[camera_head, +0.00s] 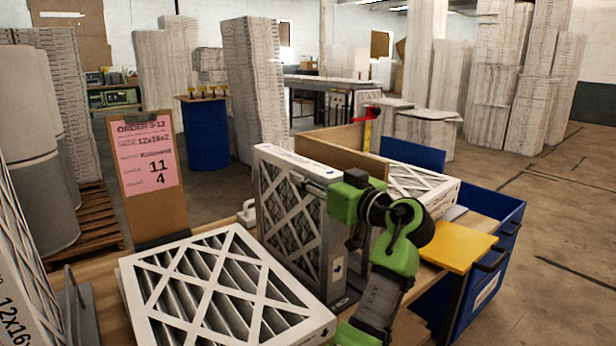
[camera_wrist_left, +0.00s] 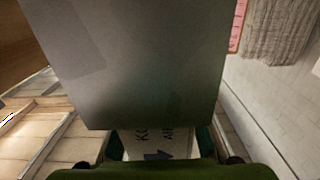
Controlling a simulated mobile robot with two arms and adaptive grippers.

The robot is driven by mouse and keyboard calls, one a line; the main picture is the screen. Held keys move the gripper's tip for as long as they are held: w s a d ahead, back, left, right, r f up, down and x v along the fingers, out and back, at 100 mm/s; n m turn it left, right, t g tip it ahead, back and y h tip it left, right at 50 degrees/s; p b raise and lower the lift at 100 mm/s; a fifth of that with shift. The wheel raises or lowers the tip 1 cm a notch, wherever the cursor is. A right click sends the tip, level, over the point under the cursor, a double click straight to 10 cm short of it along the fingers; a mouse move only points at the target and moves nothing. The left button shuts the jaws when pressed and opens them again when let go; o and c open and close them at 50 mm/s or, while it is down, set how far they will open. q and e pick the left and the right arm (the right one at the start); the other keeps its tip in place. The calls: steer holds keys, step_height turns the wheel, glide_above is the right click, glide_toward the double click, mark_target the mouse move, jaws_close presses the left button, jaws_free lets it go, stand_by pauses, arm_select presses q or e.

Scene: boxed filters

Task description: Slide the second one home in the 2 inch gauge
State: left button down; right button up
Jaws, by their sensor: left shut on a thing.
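My left gripper (camera_head: 346,205) is shut on a white-framed pleated filter (camera_head: 290,222), held upright near its right end. In the left wrist view its printed edge, with part of a word and a dark arrow (camera_wrist_left: 155,155), shows between my fingers. A grey metal plate, seemingly part of the gauge (camera_wrist_left: 130,60), fills the wrist view above that edge. In the head view the grey gauge base (camera_head: 345,300) shows below the held filter. I cannot tell how deep the filter sits. Another filter (camera_head: 225,290) lies flat on the bench in front. My right gripper is not in view.
A clipboard with a pink order card (camera_head: 148,160) stands at the left of the bench. A blue bin (camera_head: 505,225) and a yellow panel (camera_head: 458,250) are at the right. Another white-framed filter (camera_head: 425,185) lies behind my arm, beside a wooden panel (camera_head: 325,155).

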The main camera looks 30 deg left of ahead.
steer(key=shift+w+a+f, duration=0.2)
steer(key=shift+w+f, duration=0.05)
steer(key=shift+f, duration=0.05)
arm_select(q)
steer(key=shift+f, duration=0.4)
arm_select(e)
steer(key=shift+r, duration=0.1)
arm_select(q)
steer(key=shift+r, duration=0.1)
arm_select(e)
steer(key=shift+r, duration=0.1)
arm_select(q)
steer(key=c, duration=1.4)
jaws_free()
steer(key=shift+r, duration=0.15)
steer(key=shift+c, duration=0.2)
